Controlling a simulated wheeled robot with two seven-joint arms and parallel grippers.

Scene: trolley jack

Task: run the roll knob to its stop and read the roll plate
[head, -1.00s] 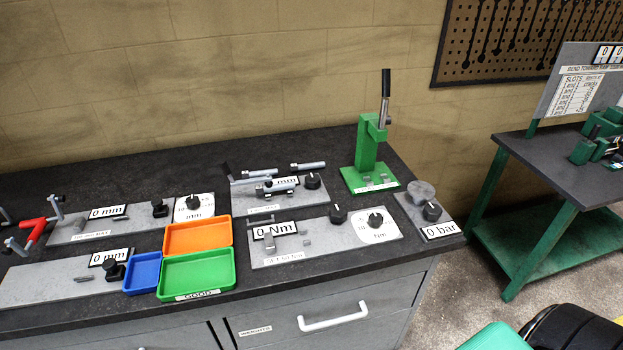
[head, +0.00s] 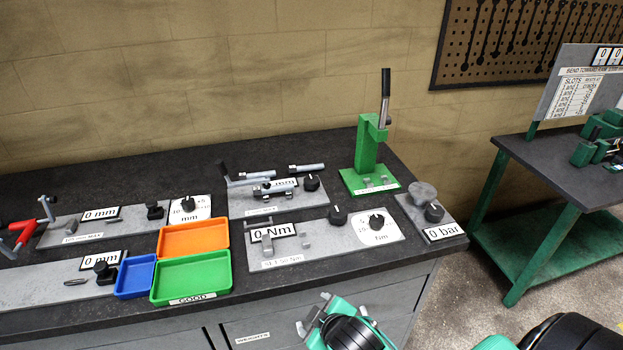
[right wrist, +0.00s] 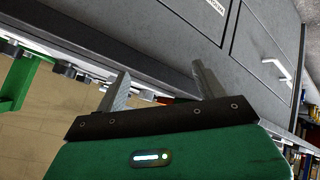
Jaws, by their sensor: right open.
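Several black knobs stand on the bench plates. One is on the Nm dial (head: 376,222), one beside it (head: 337,215), one by the bar plate (head: 434,212), one on the upper plate (head: 311,182) and one on the left mm dial (head: 188,203). No label that I can read says roll, so I cannot tell which is the roll knob or roll plate. Readable displays show 0 Nm (head: 271,231), 0 bar (head: 444,231) and 0 mm (head: 100,213). My right gripper (head: 313,312) is open and empty in front of the drawers; its fingers show in the right wrist view (right wrist: 160,84). My left gripper is out of view.
Orange (head: 194,252), blue (head: 119,291) and green (head: 191,298) trays sit at the bench's front edge. A green lever press (head: 368,150) stands behind. A second green-legged table (head: 590,185) stands right, with floor between.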

